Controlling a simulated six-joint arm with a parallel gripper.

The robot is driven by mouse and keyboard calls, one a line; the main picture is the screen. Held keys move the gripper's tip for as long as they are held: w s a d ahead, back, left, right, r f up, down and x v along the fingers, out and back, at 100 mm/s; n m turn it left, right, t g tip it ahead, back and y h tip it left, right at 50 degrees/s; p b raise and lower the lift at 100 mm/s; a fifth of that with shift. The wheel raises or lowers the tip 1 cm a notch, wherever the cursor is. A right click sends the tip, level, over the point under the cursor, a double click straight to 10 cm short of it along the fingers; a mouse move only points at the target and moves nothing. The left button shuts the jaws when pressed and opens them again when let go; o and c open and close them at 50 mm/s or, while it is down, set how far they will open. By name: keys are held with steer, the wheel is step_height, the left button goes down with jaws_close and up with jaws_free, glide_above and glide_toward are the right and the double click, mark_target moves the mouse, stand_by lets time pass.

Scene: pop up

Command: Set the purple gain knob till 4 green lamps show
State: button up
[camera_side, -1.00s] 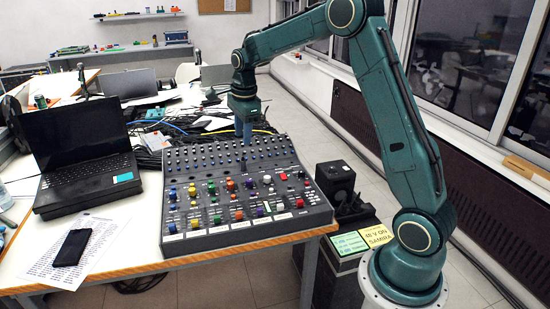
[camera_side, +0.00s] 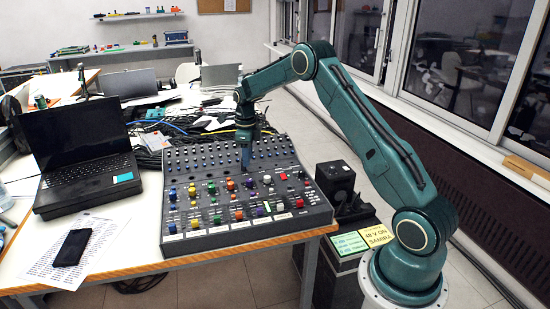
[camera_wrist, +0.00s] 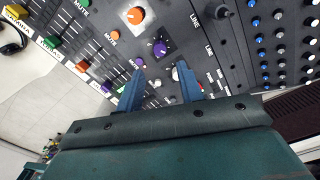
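A round purple knob (camera_wrist: 160,48) sits on a dark square patch of the mixing panel in the wrist view. It also shows in the side view (camera_side: 249,183), just below my gripper's tip. My gripper (camera_wrist: 161,70) is open, its two blue fingers apart with nothing between them. The knob lies just beyond the fingertips, roughly centred between them. In the side view my gripper (camera_side: 245,166) points down over the middle of the panel (camera_side: 320,212). I cannot make out any lit green lamps in either view.
Knobs of several colours crowd the panel, including an orange one (camera_wrist: 136,15) and a white one (camera_wrist: 178,73) close to my fingers. A laptop (camera_side: 85,150) and a phone (camera_side: 72,247) lie left of the panel. Cables (camera_side: 150,140) lie behind it.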

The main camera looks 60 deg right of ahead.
mark_target(249, 180)
steer(key=shift+f, duration=4.6)
steer(key=shift+r, duration=0.2)
steer(key=c, duration=0.6)
